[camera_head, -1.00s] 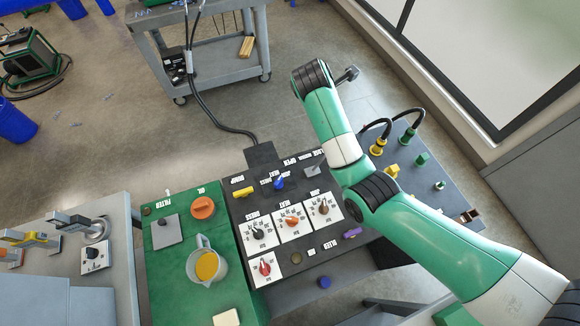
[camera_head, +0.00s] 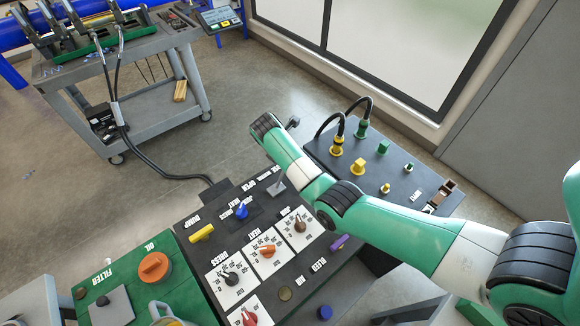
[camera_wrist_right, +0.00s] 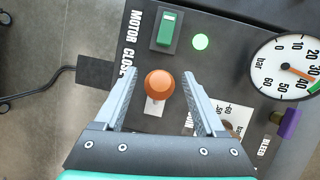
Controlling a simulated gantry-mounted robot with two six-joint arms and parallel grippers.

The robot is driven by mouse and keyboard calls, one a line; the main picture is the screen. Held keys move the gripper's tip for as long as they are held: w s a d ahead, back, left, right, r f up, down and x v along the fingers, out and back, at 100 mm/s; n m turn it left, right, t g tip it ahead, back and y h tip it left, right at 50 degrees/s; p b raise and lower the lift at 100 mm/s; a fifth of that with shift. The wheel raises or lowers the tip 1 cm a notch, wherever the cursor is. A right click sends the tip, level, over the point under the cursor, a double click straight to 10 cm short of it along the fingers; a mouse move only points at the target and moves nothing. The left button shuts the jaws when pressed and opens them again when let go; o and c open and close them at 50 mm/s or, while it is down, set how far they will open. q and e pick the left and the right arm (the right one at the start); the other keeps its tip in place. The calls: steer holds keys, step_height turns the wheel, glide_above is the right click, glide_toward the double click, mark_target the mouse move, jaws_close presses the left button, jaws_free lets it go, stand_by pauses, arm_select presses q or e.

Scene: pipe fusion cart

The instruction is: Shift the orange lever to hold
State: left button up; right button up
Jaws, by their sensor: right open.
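The orange lever shows in the right wrist view as a round orange knob (camera_wrist_right: 160,84) above a small white plate on the dark panel, beside the word CLOSE. My right gripper (camera_wrist_right: 160,76) is open, with one finger on each side of the knob and a visible gap to both. In the head view my right arm reaches over the panel, and its gripper and the orange lever cannot be made out. No HOLD label is readable. My left gripper is not in view.
A green switch (camera_wrist_right: 167,30), a lit green lamp (camera_wrist_right: 201,41) and a pressure gauge (camera_wrist_right: 290,62) are near the knob. The head view shows several dials, a grey lever (camera_head: 276,186), a blue knob (camera_head: 241,211) and hoses with a yellow fitting (camera_head: 337,149).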

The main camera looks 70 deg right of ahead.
steer(key=shift+b+x, duration=0.35)
steer(key=shift+x, duration=1.1)
steer(key=shift+c, duration=0.4)
jaws_close()
